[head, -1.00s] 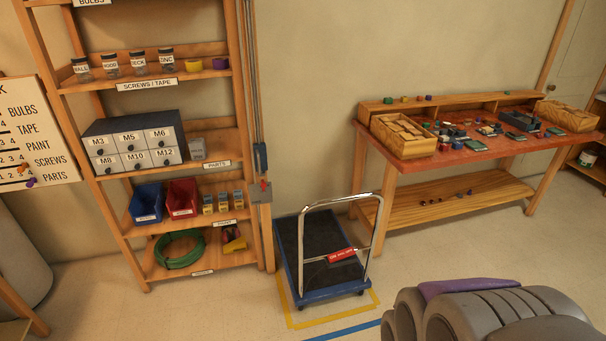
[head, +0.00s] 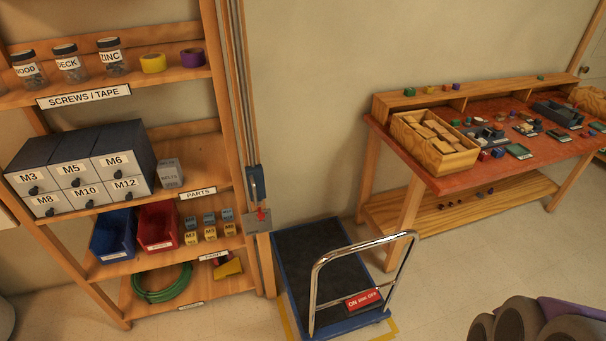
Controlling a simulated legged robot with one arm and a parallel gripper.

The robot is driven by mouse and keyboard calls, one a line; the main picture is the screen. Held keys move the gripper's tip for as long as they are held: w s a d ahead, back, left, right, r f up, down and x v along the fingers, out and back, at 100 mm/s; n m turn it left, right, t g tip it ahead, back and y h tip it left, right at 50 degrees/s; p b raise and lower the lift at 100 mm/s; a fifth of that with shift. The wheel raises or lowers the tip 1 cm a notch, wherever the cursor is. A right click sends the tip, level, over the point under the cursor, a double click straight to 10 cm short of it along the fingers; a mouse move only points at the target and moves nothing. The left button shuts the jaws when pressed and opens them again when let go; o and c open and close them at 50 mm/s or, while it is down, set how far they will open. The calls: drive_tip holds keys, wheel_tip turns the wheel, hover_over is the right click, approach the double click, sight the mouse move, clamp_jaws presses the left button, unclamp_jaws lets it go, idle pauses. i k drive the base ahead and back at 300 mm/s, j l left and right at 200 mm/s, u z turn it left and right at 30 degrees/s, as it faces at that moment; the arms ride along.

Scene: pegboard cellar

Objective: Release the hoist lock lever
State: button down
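A small red lever (head: 261,214) sits on a grey plate (head: 256,225) at the right post of the shelf unit, above the trolley. I take it for the hoist lock lever; its exact position is too small to tell. Vertical rails or cables (head: 239,90) run down the post above it. A dark blue block (head: 255,181) sits on them just above the plate. My gripper is not in view, and nothing touches the lever.
A blue trolley (head: 311,258) with a chrome handle stands on the floor beside the shelf unit (head: 262,262). A red-topped workbench (head: 463,182) stands at the right. Grey rounded shapes with a purple strip fill the lower right corner; I cannot tell what they are.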

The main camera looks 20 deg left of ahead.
sight(260, 215)
drive_tip(key=i+j, duration=0.95)
drive_tip(key=j+z, duration=0.05)
